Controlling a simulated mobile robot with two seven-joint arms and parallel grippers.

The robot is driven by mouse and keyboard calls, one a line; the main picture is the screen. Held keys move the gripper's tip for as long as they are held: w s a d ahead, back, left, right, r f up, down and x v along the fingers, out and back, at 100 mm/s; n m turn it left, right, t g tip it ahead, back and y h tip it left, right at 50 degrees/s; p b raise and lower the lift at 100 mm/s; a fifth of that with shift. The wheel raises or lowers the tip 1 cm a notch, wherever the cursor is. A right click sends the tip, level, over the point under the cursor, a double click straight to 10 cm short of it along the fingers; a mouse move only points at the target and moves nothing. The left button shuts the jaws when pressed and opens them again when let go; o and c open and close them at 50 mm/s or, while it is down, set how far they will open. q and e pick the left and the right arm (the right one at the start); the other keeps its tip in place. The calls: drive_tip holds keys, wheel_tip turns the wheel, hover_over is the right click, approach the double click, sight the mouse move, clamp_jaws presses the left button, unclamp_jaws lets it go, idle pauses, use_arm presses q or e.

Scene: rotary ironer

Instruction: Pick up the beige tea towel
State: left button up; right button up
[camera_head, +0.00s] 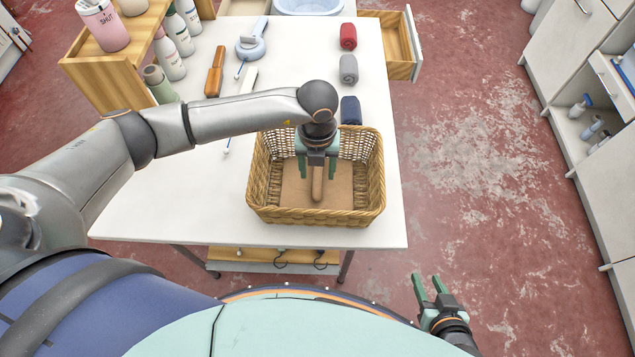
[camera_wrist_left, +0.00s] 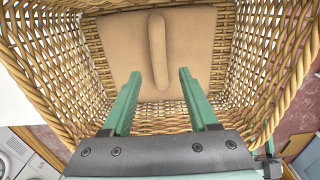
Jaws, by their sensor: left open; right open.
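The beige tea towel (camera_head: 296,190) lies folded flat on the floor of a wicker basket (camera_head: 258,192), with a raised ridge (camera_head: 317,183) along its middle. In the left wrist view the towel (camera_wrist_left: 190,55) and its upright ridge (camera_wrist_left: 157,50) show clearly. My left gripper (camera_head: 317,172) is inside the basket, pointing down over the towel. Its green fingers (camera_wrist_left: 157,90) are open, apart on either side of the ridge's line, with nothing between them that they grip. My right gripper (camera_head: 430,287) is open and empty, off the table's front right, above the floor.
The basket stands on a white table (camera_head: 180,215) near its front edge. Rolled red (camera_head: 348,36), grey (camera_head: 348,68) and dark blue (camera_head: 351,110) cloths line the right side behind it. A wooden shelf (camera_head: 90,70) with bottles stands left. The table's left front is clear.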

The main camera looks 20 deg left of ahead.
sight(318, 181)
use_arm(q)
wheel_tip(318, 181, down, 3)
drive_tip(key=shift+f, duration=0.15)
drive_tip(key=shift+c, duration=0.2)
clamp_jaws()
idle(0.4)
